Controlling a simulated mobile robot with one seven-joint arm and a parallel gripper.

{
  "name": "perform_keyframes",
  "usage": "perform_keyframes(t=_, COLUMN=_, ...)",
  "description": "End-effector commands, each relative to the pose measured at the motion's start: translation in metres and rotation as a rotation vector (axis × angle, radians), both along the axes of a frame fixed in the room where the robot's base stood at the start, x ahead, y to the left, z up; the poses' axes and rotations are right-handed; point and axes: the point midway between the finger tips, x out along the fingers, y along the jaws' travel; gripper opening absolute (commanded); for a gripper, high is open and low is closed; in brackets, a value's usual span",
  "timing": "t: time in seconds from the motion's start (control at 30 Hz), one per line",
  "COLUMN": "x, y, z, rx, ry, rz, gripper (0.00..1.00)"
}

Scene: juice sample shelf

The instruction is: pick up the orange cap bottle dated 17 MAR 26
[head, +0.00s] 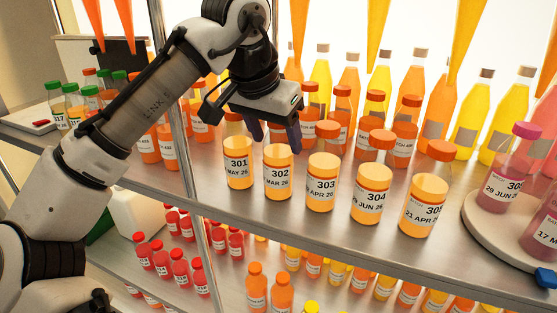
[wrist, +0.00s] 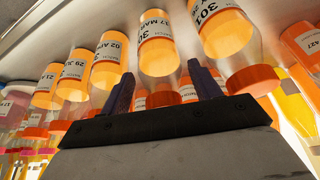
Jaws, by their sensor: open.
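The bottle dated 17 MAR (wrist: 157,30) has an orange cap and a white label; in the head view it is bottle 302 (head: 278,175), standing upright in the front row. My gripper (head: 276,137) is open at the height of its neck and cap. In the wrist view, which is upside down, the two dark fingers (wrist: 160,71) lie to either side of this bottle, with its orange cap between them. I cannot tell whether they touch it. In the head view the gripper partly hides its top.
Bottle 301 (head: 238,165) stands close on the left, bottle 303 (head: 323,185) on the right. Bottles 304 (head: 372,195) and 305 (head: 423,208) continue the row. More orange-capped bottles stand close behind. A shelf post (head: 184,130) rises to the left. A round tray (head: 480,222) holds pink-capped bottles.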

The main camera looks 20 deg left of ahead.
Motion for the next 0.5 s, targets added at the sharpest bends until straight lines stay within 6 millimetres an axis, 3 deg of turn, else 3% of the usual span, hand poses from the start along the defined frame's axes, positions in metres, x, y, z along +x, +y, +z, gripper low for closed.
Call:
perform_keyframes(t=0.13, x=0.0053, y=-0.0006, z=-0.0129, rx=0.001, ry=0.0, rz=0.001, gripper=0.63)
perform_keyframes(t=0.37, x=0.0063, y=-0.001, z=-0.0147, rx=0.0, ry=-0.001, rz=0.001, gripper=0.63)
perform_keyframes(t=0.5, x=0.0063, y=-0.001, z=-0.0144, rx=-0.001, ry=-0.001, rz=0.001, gripper=0.47)
